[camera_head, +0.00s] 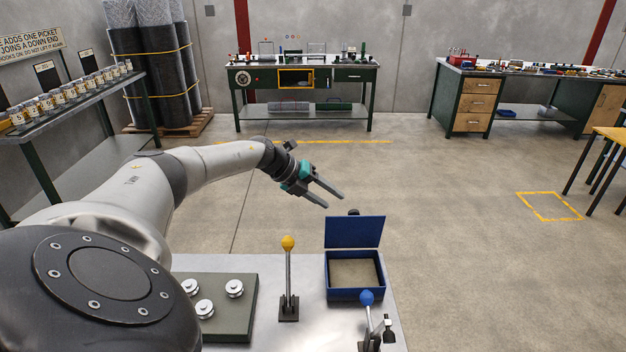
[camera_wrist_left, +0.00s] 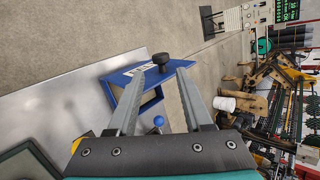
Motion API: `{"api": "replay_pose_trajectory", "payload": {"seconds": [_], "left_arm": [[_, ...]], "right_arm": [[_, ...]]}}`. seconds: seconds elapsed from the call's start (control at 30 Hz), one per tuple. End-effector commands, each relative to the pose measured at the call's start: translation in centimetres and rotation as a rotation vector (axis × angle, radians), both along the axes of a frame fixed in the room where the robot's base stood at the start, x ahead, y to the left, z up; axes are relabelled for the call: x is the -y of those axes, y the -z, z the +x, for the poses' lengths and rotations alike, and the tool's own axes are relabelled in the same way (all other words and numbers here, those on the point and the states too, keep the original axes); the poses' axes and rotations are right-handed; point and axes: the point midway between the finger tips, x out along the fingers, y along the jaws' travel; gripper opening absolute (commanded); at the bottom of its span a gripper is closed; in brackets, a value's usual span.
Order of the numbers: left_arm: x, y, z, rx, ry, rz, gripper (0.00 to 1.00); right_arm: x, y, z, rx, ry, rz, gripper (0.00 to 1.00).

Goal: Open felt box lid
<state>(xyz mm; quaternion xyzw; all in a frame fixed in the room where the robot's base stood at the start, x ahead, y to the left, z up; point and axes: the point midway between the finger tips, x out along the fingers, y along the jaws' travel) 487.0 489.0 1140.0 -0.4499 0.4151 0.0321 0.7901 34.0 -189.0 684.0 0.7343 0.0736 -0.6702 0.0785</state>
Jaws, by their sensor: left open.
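The blue felt box (camera_head: 355,294) stands at the right end of the metal table, with a beige lining showing inside. Its lid (camera_head: 355,232) stands raised at the back edge, so the box is open. A black knob (camera_head: 353,212) shows just above the lid's top edge. My left gripper (camera_head: 333,201) is open and empty, above and just left of the raised lid. In the left wrist view, the lid (camera_wrist_left: 118,78) and its black knob (camera_wrist_left: 161,59) lie beyond the spread fingers, apart from them. My right gripper is in neither view.
A yellow-knobbed lever (camera_head: 288,265) stands left of the box. A blue-knobbed lever (camera_head: 367,299) stands in front of it. A dark mat (camera_head: 236,318) with several metal discs lies at the left. Open floor lies beyond the table; workbenches stand farther back.

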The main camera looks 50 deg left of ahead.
Motion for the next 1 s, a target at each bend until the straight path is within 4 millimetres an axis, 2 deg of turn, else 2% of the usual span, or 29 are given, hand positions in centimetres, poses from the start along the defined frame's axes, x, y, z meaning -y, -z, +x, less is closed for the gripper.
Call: {"api": "replay_pose_trajectory", "payload": {"seconds": [0.2,0.4,1.0], "left_arm": [[-1.1,-2.2,-2.2,-0.001,-0.001,0.002,0.51],[-1.6,-3.2,-3.1,0.0,-0.001,0.0,0.51],[-1.7,-3.5,-3.3,0.001,-0.001,-0.001,0.51]], "right_arm": [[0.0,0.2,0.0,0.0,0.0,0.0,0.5],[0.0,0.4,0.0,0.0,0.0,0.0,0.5],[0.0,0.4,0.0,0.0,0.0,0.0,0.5]]}}
